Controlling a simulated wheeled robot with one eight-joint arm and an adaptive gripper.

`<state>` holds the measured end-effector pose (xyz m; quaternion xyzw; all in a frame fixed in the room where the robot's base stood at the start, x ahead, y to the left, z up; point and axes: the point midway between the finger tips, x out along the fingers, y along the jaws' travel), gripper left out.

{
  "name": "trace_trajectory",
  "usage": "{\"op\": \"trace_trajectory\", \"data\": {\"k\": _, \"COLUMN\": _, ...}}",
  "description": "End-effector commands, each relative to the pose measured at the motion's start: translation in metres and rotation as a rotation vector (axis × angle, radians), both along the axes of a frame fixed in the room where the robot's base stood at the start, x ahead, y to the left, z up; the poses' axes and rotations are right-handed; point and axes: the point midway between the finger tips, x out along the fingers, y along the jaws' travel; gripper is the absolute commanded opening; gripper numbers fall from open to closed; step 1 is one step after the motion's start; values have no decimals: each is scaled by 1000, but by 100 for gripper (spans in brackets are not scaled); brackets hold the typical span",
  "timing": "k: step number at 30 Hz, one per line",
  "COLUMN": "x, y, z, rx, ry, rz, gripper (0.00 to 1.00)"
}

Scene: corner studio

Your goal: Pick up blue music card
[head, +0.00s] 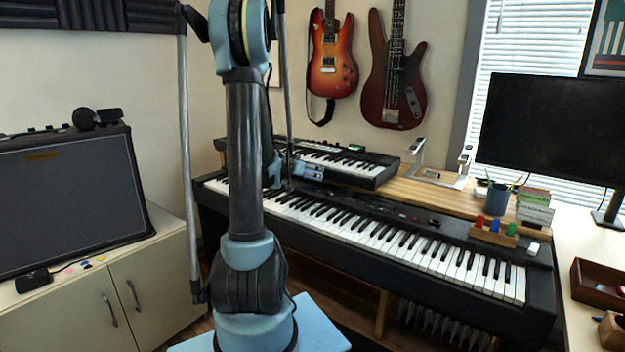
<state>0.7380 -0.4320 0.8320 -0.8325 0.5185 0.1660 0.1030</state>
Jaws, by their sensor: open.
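A small blue upright piece (511,230) stands in a wooden holder (494,237) on the right end of the black digital piano, beside a green and a red one. It is the only blue card-like thing I can make out, and its print is too small to read. My gripper (304,171) is partly hidden behind my own arm, above the left part of the piano keys and in front of the small keyboard. It is open, far to the left of the wooden holder. I see nothing in it, though its fingertips are hard to make out.
The digital piano (400,236) runs across the middle. A small keyboard (345,163), a pen cup (498,198) and a stack of cards or booklets (535,206) stand behind its keys. A monitor (553,131) is at right. A black amplifier (70,193) stands on the left cabinet.

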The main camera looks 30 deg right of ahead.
Motion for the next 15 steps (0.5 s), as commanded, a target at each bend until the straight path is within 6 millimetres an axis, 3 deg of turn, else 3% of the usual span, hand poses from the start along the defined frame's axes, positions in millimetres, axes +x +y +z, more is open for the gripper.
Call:
{"op": "trace_trajectory", "data": {"k": 6, "x": 8, "y": -16, "z": -7, "rx": -1, "ry": 0, "rz": 0, "gripper": 100}}
{"op": "trace_trajectory", "data": {"k": 15, "x": 9, "y": -17, "z": -8, "rx": 0, "ry": 0, "rz": 1, "gripper": 100}}
